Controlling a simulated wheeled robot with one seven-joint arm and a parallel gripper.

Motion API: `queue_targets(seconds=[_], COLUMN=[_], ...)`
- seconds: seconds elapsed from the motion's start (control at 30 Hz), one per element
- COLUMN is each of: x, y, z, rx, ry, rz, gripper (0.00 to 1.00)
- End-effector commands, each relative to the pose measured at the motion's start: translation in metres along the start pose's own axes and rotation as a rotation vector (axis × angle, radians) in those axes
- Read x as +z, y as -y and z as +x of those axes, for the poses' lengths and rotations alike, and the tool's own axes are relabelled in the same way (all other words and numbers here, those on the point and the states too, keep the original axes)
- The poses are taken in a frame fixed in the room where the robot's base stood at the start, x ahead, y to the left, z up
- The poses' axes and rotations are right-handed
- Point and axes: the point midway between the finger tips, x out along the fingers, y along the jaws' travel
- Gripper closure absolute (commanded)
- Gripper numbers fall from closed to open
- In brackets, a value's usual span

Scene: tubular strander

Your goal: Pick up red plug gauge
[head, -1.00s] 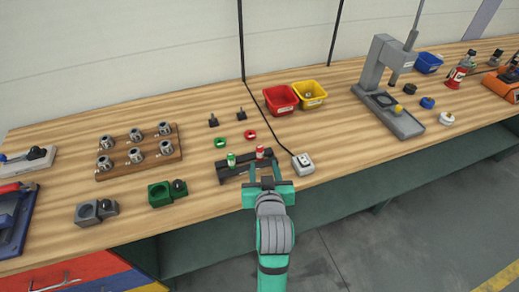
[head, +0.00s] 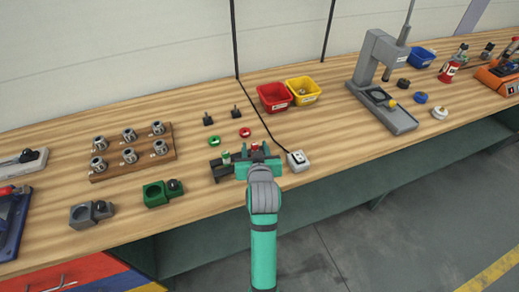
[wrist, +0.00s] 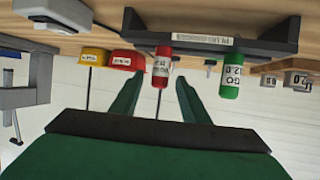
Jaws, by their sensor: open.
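The red plug gauge (head: 255,146) stands in a dark rack (head: 217,171) near the bench's front edge, partly hidden by my gripper in the head view. A green plug gauge (head: 226,157) stands in the same rack to its left. My gripper (head: 258,155) is open at the rack's front right. In the wrist view, which is upside down, the red gauge (wrist: 161,68) shows between the two fingers (wrist: 155,88), with a white label on it. The green gauge (wrist: 231,75) lies outside the fingers, to the right. I cannot tell whether the fingers touch the red gauge.
A white box with a cable (head: 298,160) sits close right of the rack. Red (head: 274,98) and yellow (head: 303,91) bins stand behind. A green block (head: 157,195) is at left.

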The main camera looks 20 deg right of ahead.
Motion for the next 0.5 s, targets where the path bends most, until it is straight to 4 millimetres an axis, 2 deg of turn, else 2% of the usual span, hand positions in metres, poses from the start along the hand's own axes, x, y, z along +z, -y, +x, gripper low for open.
queue_targets(seconds=[0.13, 0.4, 0.43, 0.5], x=[-0.001, -0.001, -0.001, -0.001], y=[0.0, 0.0, 0.0, 0.0], z=[0.015, 0.019, 0.019, 0.019], rx=[0.0, 0.0, 0.0, 0.0], ry=[0.0, -0.001, -0.001, -0.001], rz=[0.0, 0.0, 0.0, 0.0], gripper=[0.58, 0.58, 0.61, 0.78])
